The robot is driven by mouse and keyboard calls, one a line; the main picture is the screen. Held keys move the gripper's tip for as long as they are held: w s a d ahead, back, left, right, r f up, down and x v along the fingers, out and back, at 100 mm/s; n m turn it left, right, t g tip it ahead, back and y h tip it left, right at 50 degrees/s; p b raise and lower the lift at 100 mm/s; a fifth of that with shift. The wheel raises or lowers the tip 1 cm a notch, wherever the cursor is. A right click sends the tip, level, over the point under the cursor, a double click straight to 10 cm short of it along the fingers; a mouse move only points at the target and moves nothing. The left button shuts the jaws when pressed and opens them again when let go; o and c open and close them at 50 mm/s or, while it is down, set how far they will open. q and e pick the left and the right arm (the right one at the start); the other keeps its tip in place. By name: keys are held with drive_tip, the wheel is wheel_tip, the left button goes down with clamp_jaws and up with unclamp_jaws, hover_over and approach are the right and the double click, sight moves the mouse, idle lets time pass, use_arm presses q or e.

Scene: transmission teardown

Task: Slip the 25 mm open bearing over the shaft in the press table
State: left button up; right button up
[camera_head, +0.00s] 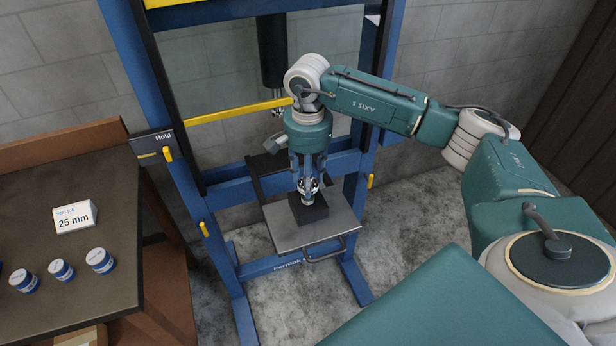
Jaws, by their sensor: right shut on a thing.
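My right gripper (308,186) points straight down over the press table (288,238). It is shut on a small shiny metal ring, which looks like the 25 mm open bearing (308,183). The ring is partly covered by the fingers. Directly below is a black block (310,211) on the grey table plate. The shaft cannot be made out apart from the fingertips and ring, so I cannot tell whether the ring is around it. My left gripper is not in view.
The blue press frame (180,165) stands around the table, with a yellow bar (238,112) across and a dark ram (271,50) above. On the left, a workbench (110,215) carries a 25 mm sign (75,217) and several white-and-blue containers (100,261).

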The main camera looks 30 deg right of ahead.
drive_tip(key=shift+f+b, duration=0.65)
drive_tip(key=shift+f, duration=0.2)
drive_tip(key=o, duration=1.3)
drive_tip(key=shift+r, duration=0.1)
wheel_tip(320, 180, up, 12)
